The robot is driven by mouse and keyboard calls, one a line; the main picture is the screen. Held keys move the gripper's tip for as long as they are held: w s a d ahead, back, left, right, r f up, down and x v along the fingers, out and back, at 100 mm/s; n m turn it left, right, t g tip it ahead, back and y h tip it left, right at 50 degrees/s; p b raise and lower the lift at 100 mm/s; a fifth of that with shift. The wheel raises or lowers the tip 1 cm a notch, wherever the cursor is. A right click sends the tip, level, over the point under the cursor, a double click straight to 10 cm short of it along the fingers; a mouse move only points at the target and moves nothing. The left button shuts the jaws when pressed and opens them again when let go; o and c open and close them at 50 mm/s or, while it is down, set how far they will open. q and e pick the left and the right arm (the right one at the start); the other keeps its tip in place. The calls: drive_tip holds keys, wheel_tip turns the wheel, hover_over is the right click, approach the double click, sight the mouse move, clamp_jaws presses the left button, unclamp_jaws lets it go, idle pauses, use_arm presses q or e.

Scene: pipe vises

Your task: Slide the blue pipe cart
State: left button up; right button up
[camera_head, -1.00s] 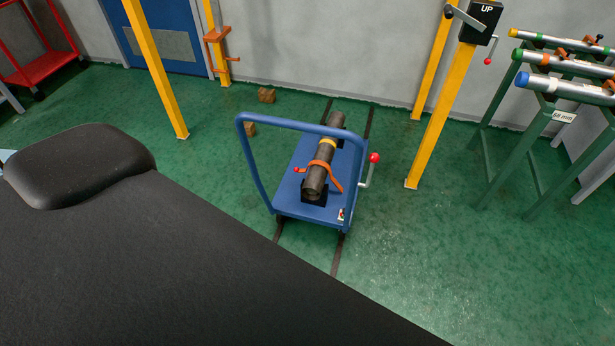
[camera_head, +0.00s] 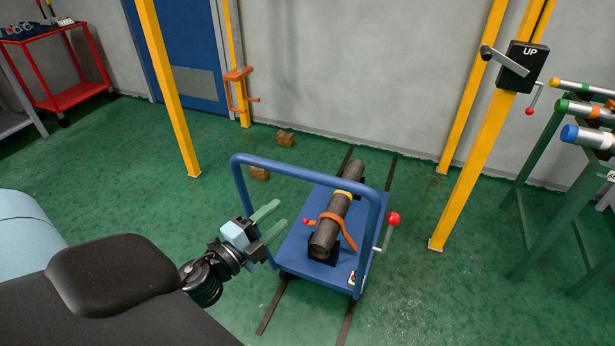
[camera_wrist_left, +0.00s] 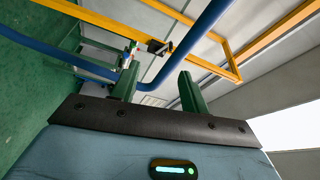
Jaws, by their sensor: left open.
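The blue pipe cart (camera_head: 297,248) stands on dark floor rails in the middle of the head view. A dark pipe (camera_head: 337,222) lies on it under an orange strap (camera_head: 338,227). Its blue handle frame (camera_head: 309,176) rises at the near end, and a red-knobbed lever (camera_head: 391,220) is on its right side. My left gripper (camera_head: 275,219) is open, its green fingers pointing right near the handle's left upright. My right gripper is out of view.
Dark rails (camera_head: 275,303) run under the cart toward the wall. A yellow post with an UP crank box (camera_head: 520,66) stands to the right, beside a green rack of pipes (camera_head: 545,170). Small brown blocks (camera_head: 285,138) lie behind the cart. A red trolley (camera_head: 75,95) is at the far left.

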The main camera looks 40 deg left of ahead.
sight(297, 177)
use_arm(q)
drive_tip(key=w+r+m, duration=0.1)
drive_tip(key=w+a+r+m, duration=0.1)
drive_tip(key=w, duration=0.1)
drive_tip(key=w+r+m+t+h, duration=0.1)
drive_tip(key=r+m, duration=0.1)
drive_tip(key=shift+w+a, duration=0.25)
drive_tip(key=shift+w, duration=0.1)
drive_tip(key=x, duration=0.5)
drive_tip(key=shift+w+p, duration=0.35)
drive_tip(key=shift+w+d, duration=0.15)
drive_tip(key=shift+w, duration=0.3)
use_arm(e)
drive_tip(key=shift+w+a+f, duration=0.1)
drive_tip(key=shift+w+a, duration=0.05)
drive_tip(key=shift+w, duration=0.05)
use_arm(q)
clamp_jaws()
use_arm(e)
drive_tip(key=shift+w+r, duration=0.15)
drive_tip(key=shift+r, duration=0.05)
